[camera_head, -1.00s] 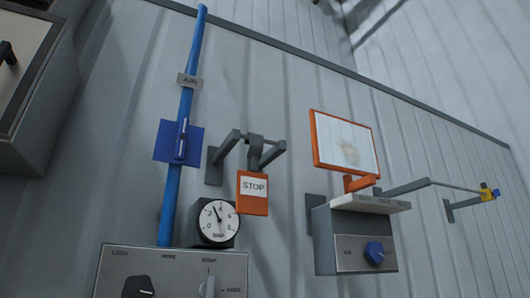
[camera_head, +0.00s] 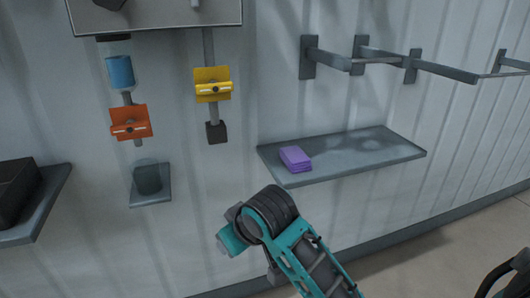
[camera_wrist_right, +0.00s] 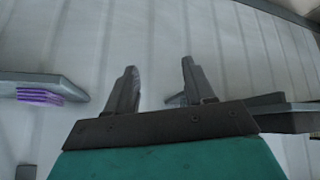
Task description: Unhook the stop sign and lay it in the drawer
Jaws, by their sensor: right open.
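The stop sign and the drawer are not in view now. My right gripper (camera_wrist_right: 158,85) is open and empty in the right wrist view, its two dark fingers apart in front of the pale ribbed wall. In the head view a teal and black part of my arm (camera_head: 285,240) rises from the bottom middle, in front of the wall and below the shelf; its gripper cannot be made out there. My left gripper is not in view.
A grey shelf (camera_head: 375,152) with a purple stack (camera_head: 295,158) juts from the wall. Grey rails (camera_head: 440,68) project above it. Orange (camera_head: 130,122) and yellow (camera_head: 212,85) valves hang under a panel. A black box (camera_head: 16,190) stands on a left ledge.

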